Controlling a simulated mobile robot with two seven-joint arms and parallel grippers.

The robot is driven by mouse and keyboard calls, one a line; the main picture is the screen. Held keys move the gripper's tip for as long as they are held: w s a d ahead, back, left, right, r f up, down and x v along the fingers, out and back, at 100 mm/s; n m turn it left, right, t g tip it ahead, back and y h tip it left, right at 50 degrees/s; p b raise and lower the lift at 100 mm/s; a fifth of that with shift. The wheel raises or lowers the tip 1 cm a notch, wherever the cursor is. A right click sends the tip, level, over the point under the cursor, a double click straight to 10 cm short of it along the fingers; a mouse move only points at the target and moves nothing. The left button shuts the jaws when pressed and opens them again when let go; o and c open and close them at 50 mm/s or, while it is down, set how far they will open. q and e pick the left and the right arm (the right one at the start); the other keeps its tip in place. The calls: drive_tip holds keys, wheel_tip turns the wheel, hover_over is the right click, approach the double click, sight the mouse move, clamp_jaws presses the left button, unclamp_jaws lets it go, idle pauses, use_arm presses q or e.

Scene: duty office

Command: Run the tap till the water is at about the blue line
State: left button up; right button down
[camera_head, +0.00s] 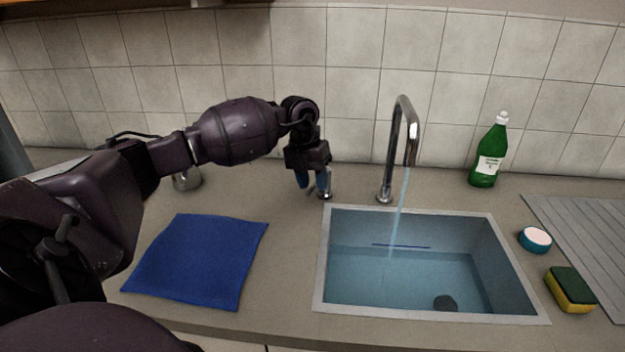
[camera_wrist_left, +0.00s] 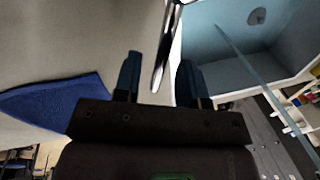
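The chrome tap (camera_head: 410,135) stands behind the sink (camera_head: 319,285), and a thin stream of water (camera_head: 402,200) runs from its spout into the basin. Water (camera_head: 375,280) covers the bottom of the basin. The blue line (camera_head: 400,246) is on the far inner wall, and the water's far edge looks just below it. The tap's lever (camera_head: 325,193) is left of the spout. My left gripper (camera_head: 314,187) is at the lever, pointing down. In the left wrist view the chrome lever (camera_wrist_left: 164,60) lies between its spread fingers, nearer one; contact is unclear. My right gripper is out of view.
A blue cloth (camera_head: 195,262) lies left of the sink. A metal cup (camera_head: 187,180) stands behind it, partly hidden by my arm. A green bottle (camera_head: 488,160), a round blue-and-white item (camera_head: 535,239), a sponge (camera_head: 570,290) and a ribbed draining board (camera_head: 580,235) are on the right.

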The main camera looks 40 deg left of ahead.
use_arm(q)
drive_tip(key=shift+r, duration=0.1)
wheel_tip(320, 180, up, 10)
drive_tip(key=a, duration=0.2)
drive_tip(key=shift+s+r+p, duration=0.2)
drive_tip(key=shift+s+p, duration=0.1)
drive_tip(key=shift+s, duration=0.05)
idle(6.9)
